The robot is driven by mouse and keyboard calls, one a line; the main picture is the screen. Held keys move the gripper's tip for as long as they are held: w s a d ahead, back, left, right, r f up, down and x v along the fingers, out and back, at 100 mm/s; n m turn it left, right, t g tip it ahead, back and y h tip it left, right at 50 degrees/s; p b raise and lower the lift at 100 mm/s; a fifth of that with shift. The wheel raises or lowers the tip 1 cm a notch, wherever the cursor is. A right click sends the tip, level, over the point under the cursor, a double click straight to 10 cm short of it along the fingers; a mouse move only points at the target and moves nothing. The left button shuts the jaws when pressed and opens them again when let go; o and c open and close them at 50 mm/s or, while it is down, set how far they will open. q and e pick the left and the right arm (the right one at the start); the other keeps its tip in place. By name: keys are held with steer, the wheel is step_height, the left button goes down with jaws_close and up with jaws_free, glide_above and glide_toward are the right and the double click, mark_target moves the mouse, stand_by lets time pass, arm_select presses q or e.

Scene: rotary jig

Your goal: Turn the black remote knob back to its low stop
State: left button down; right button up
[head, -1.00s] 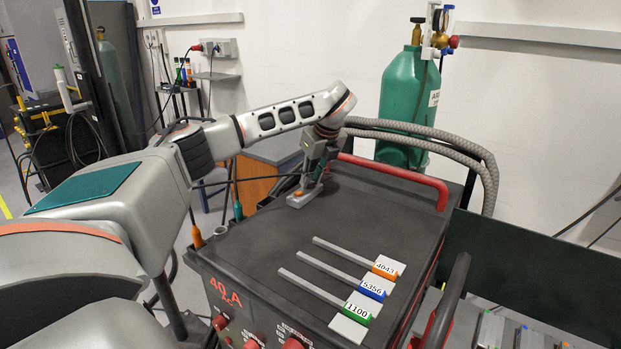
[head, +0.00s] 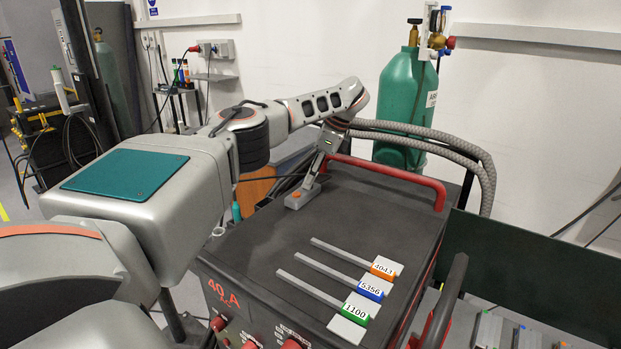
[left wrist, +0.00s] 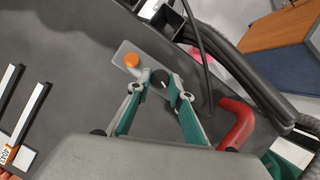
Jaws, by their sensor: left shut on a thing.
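The black remote knob (left wrist: 157,76) shows in the left wrist view, with a small pale mark on its face. It sits on a grey plate (left wrist: 120,52) beside an orange button (left wrist: 132,60). My left gripper (left wrist: 160,84) has its two teal-lined fingers on either side of the knob and is shut on it. In the head view my left gripper (head: 311,184) is tilted down to the plate (head: 299,199) at the back left of the dark cabinet top, and hides the knob. My right gripper is not in view.
A red rail (head: 395,178) runs along the cabinet's back edge, near my left wrist. Thick grey hoses (head: 440,145) and a green gas cylinder (head: 403,95) stand behind. Three labelled grey rods (head: 325,285) lie at the front right. The middle of the top is clear.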

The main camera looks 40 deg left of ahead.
arm_select(q)
steer(key=shift+n, duration=0.6)
steer(key=c, duration=1.8)
jaws_free()
steer(key=shift+m, duration=0.3)
